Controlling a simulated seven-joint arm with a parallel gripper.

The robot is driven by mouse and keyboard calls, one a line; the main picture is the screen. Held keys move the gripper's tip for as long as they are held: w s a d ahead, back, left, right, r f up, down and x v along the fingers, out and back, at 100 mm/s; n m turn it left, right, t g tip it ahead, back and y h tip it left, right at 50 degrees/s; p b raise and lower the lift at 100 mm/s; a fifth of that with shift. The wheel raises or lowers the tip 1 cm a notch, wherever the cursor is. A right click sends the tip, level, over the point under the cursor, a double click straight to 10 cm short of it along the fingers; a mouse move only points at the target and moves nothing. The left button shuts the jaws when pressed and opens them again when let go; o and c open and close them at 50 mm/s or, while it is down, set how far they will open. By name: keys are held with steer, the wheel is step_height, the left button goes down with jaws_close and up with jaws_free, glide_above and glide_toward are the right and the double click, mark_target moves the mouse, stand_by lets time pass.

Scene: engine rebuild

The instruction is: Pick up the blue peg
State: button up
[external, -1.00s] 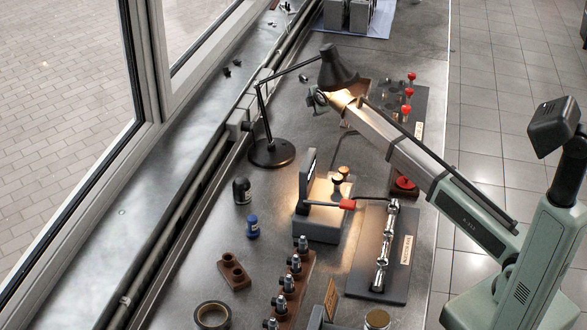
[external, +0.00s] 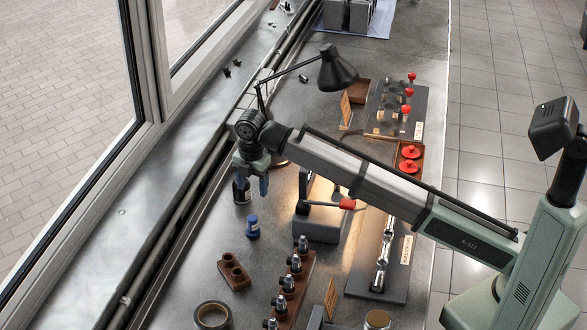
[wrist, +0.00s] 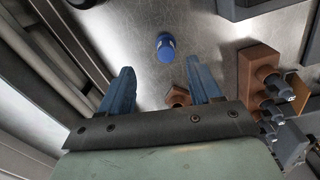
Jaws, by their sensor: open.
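The blue peg (external: 252,227) is a short blue cylinder standing upright on the grey bench, left of the middle. In the wrist view the blue peg (wrist: 165,47) lies beyond the fingertips, between their lines. My gripper (external: 252,187) is open and empty, pointing down above the bench, behind the peg in the external view. Its two blue fingers also show in the wrist view (wrist: 160,75), apart from the peg.
A brown block with holes (external: 233,271) and a brown rack of metal studs (external: 293,285) stand nearby. A grey fixture with a red-tipped lever (external: 318,222) is right of the peg. The desk lamp (external: 338,70) stands behind my arm. Bench around the peg is clear.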

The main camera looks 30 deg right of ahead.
mark_target(252, 218)
steer(key=f, duration=0.2)
steer(key=s+f, duration=0.1)
steer(key=f, duration=0.1)
steer(key=s+a+f, duration=0.1)
steer(key=f, duration=0.2)
steer(key=shift+a, duration=0.1)
steer(key=shift+w+a+f, duration=0.1)
steer(key=shift+w+f, duration=0.05)
steer(key=shift+f, duration=1.4)
steer(key=shift+w+f, duration=0.1)
steer(key=shift+f, duration=1.4)
jaws_close()
